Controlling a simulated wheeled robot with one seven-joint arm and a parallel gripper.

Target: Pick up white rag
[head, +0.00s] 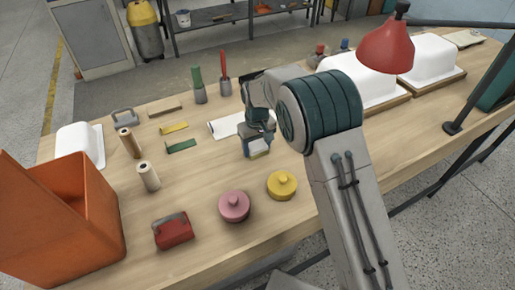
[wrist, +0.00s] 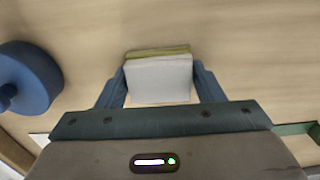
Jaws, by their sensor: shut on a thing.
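The white rag (wrist: 160,78) is a small folded pad between the two blue fingers of my gripper (wrist: 160,72) in the wrist view. The fingers touch its left and right sides. A yellowish-olive layer (wrist: 155,52) shows along its far edge; I cannot tell if it is part of the rag or a separate cloth. In the head view my gripper (head: 257,149) points down over the middle of the workbench, with the pale edge of the rag (head: 260,154) at its fingertips. I cannot tell whether the rag touches the bench.
A yellow lidded pot (head: 282,185) and a pink one (head: 234,206) stand in front. A blue round piece (wrist: 32,78) is left of the rag in the wrist view. An orange bin (head: 90,215) is at left. White tub shells (head: 432,55) and a red lamp (head: 386,45) are at right.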

